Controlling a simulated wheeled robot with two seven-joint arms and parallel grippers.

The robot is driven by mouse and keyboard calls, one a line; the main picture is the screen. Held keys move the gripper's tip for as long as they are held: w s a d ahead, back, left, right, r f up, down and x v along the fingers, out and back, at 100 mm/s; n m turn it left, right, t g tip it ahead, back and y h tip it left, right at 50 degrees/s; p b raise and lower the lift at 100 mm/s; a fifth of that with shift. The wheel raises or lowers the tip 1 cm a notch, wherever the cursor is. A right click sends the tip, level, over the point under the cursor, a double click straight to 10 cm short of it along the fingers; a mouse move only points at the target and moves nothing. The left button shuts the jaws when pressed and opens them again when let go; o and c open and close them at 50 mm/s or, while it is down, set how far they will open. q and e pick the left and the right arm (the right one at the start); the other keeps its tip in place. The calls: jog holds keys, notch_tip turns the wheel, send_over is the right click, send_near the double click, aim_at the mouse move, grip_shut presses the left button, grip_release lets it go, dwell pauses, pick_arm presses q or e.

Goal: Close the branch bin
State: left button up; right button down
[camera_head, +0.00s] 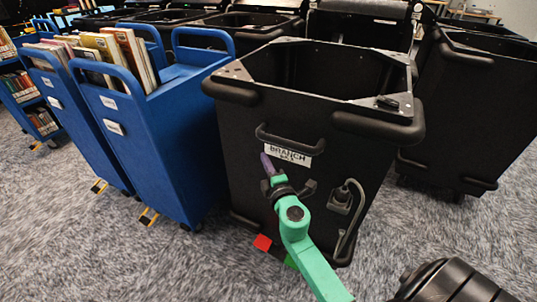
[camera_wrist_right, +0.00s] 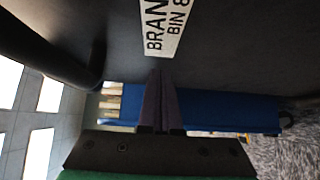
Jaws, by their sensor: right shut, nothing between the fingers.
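The black branch bin (camera_head: 290,205) stands upright in the middle of the head view. Its top is open and I see into its dark inside; grey plates sit at the rim corners. A white label (camera_head: 288,155) reading "BRANCH" is on its front, under a black handle (camera_head: 290,138). My right gripper (camera_head: 267,163) is shut and empty, near the label's left end. In the right wrist view the closed fingers (camera_wrist_right: 158,100) point at the bin wall near the label (camera_wrist_right: 163,25); whether they touch it I cannot tell. My left gripper is not in view.
Blue carts (camera_head: 160,135) with books stand close on the left. Another black bin (camera_head: 480,110) stands on the right, with more bins behind. A cable and socket (camera_head: 342,197) are on the bin's front.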

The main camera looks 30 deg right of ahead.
jog(key=shift+w+d, duration=0.6)
jog(key=shift+d, duration=0.2)
